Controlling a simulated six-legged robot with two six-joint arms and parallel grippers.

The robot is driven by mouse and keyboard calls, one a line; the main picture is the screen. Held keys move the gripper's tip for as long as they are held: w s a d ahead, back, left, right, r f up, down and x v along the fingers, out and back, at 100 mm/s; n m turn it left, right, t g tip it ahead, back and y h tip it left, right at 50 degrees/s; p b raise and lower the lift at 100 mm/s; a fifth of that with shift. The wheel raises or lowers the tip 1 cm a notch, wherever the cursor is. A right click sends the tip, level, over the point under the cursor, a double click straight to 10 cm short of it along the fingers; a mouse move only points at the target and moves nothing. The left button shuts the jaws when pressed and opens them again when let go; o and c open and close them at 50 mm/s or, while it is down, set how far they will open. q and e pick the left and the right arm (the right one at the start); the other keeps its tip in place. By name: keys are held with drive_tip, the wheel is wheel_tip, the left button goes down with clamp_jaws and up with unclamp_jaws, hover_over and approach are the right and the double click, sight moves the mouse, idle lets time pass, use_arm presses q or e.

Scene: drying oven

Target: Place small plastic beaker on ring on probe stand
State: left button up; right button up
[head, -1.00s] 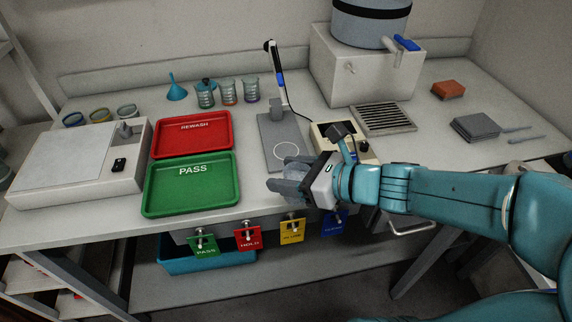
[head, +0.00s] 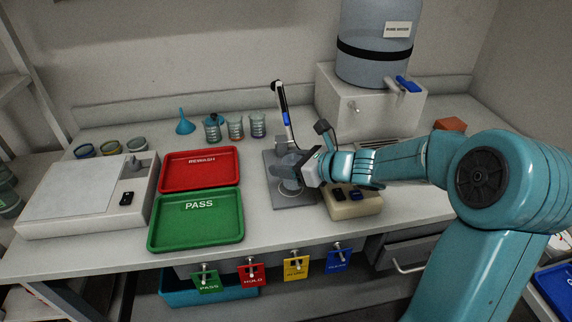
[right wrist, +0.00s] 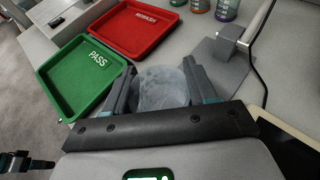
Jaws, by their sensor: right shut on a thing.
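My right gripper (head: 291,168) is shut on the small plastic beaker. In the right wrist view the clear, cloudy beaker (right wrist: 162,88) sits between the two dark fingers (right wrist: 158,90). The probe stand has a grey base plate (head: 293,201) and an upright holding a black and white probe (head: 282,108) with a blue band. In the head view my gripper is over this plate, and it partly hides the pale ring (head: 291,187) there. I cannot tell whether the beaker touches the plate.
The green PASS tray (head: 196,222) and red REWASH tray (head: 201,170) lie left of the stand. A beige meter (head: 352,203) stands close on its right, under my arm. Several beakers (head: 236,128) and a blue funnel (head: 185,123) stand behind.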

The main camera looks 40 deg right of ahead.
drive_tip(key=shift+w+d, duration=0.5)
drive_tip(key=shift+w, duration=0.4)
drive_tip(key=shift+f+b, duration=0.3)
drive_tip(key=shift+f, duration=1.45)
drive_tip(key=shift+f, duration=0.15)
drive_tip(key=o, duration=1.1)
